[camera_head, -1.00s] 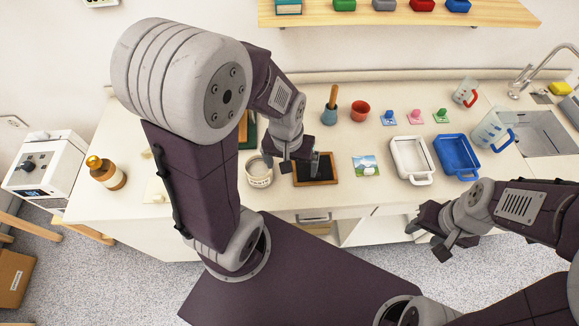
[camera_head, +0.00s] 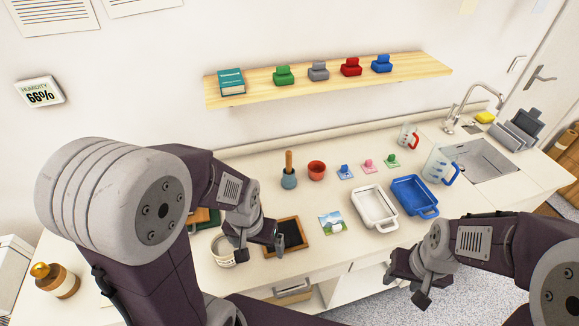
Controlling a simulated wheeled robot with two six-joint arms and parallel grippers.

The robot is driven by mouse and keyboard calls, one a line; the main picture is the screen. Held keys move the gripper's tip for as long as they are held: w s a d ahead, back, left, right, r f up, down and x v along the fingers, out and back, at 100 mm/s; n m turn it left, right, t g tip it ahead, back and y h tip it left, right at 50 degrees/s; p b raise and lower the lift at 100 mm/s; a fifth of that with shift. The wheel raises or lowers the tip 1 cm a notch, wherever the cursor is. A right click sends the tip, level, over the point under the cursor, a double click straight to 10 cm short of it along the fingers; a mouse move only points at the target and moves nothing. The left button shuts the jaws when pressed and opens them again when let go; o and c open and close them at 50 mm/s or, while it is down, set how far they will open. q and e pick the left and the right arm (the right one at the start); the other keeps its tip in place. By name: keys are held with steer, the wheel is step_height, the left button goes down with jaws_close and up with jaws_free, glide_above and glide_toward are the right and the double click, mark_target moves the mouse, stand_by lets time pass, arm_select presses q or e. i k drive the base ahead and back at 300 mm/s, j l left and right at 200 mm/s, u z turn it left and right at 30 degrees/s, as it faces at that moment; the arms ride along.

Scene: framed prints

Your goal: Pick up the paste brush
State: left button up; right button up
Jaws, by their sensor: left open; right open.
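A wooden handle (camera_head: 288,160), which looks like the paste brush, stands upright in a blue-grey pot (camera_head: 289,180) on the counter. Its lower end is hidden inside the pot. My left gripper (camera_head: 262,246) is open and empty, in front of the pot and to its left, between a white tub (camera_head: 223,250) and a dark wood-framed panel (camera_head: 293,236). My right gripper (camera_head: 408,287) is open and empty near the counter's front edge, far to the right of the brush.
A red cup (camera_head: 317,171) stands close right of the pot. Small stamps, a picture card (camera_head: 331,223), a white tray (camera_head: 374,210) and a blue tray (camera_head: 414,197) lie further right. A shelf (camera_head: 330,82) hangs behind. The counter immediately in front of the pot is clear.

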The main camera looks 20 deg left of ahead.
mark_target(288, 154)
steer(key=i+l+u, duration=0.15)
steer(key=l, duration=0.25)
steer(key=i+l+u, duration=0.15)
steer(key=l, duration=0.25)
steer(key=i+l+u, duration=0.15)
steer(key=l, duration=0.25)
steer(key=l+u, duration=0.15)
steer(key=l, duration=0.3)
steer(key=i, duration=0.05)
